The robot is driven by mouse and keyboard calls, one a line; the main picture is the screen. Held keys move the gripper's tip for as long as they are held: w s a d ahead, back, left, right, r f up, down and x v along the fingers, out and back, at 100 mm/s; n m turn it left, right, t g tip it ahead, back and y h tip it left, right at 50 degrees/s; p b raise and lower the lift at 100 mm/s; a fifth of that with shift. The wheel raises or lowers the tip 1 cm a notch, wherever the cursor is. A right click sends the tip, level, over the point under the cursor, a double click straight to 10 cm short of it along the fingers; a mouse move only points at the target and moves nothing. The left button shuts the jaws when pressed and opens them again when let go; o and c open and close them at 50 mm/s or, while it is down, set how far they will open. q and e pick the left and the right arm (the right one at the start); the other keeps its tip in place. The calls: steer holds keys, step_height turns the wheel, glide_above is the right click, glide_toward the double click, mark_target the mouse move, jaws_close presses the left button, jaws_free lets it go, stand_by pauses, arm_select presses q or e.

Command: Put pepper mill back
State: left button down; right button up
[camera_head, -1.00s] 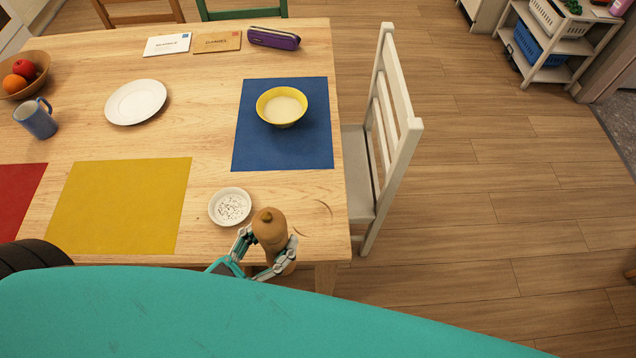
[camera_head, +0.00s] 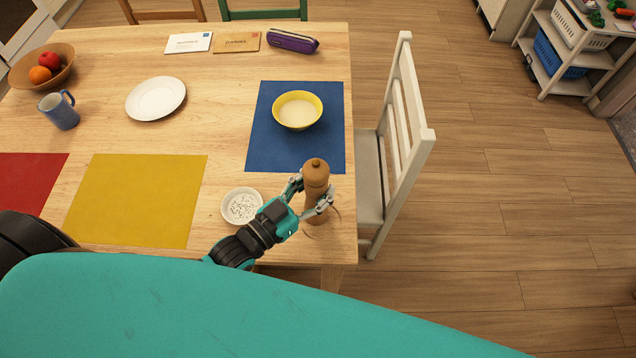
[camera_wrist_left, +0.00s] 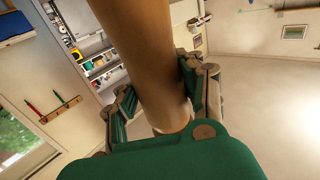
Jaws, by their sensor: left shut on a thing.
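The brown wooden pepper mill (camera_head: 316,180) is upright, or nearly so, at the right front corner of the wooden table (camera_head: 225,140). My left gripper (camera_head: 313,201) is shut around its body. The left wrist view shows the mill's brown body (camera_wrist_left: 145,60) between the fingers (camera_wrist_left: 160,108). A thin curved dark mark (camera_head: 336,212) on the table shows beside the mill's lower end. I cannot tell whether the mill's base touches the table or hangs just above it. My right gripper is not in view.
A white dish with dark specks (camera_head: 241,206) sits just left of the mill. A yellow bowl (camera_head: 298,110) stands on the blue mat (camera_head: 262,150) behind it. A white chair (camera_head: 400,150) stands at the table's right side. The yellow mat (camera_head: 140,200) is bare.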

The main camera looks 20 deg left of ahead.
arm_select(q)
steer(key=shift+f, duration=0.15)
steer(key=c, duration=1.1)
jaws_free()
steer(key=o, duration=0.4)
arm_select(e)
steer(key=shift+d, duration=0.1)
arm_select(q)
steer(key=shift+s, duration=0.1)
